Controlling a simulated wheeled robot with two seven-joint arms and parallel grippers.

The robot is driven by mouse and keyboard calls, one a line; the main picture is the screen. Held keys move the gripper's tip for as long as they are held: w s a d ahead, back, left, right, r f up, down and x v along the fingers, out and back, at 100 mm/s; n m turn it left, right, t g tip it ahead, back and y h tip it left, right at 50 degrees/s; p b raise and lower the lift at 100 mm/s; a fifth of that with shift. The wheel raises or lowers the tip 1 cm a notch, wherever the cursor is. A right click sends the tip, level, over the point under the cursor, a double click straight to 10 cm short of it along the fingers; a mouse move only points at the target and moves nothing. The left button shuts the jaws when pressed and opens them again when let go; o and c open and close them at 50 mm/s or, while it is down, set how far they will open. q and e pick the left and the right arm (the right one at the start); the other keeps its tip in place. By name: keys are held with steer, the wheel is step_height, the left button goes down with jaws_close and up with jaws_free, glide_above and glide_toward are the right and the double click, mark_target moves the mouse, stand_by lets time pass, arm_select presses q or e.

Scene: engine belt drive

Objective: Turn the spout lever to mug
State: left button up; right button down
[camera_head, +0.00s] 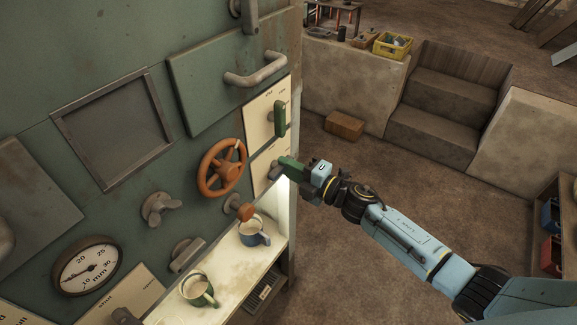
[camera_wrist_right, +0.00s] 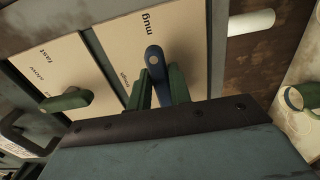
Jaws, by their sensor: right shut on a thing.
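My right gripper (camera_wrist_right: 161,88) is shut on the lever, with a green finger on each side. In the head view my right gripper (camera_head: 292,166) is at the right edge of the machine, and the lever is mostly hidden there. A blue mug (camera_head: 252,236) and a green mug (camera_head: 197,291) stand on the lit shelf below. My left gripper is not in view.
A second green lever (camera_head: 280,118) is on the plate above; it also shows in the wrist view (camera_wrist_right: 66,100). Open floor (camera_head: 345,230) lies right of the machine.

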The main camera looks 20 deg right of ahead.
stand_by(0.3)
steer(key=c, duration=1.3)
jaws_free()
steer(key=shift+b+v, duration=0.85)
steer(key=shift+v, duration=5.85)
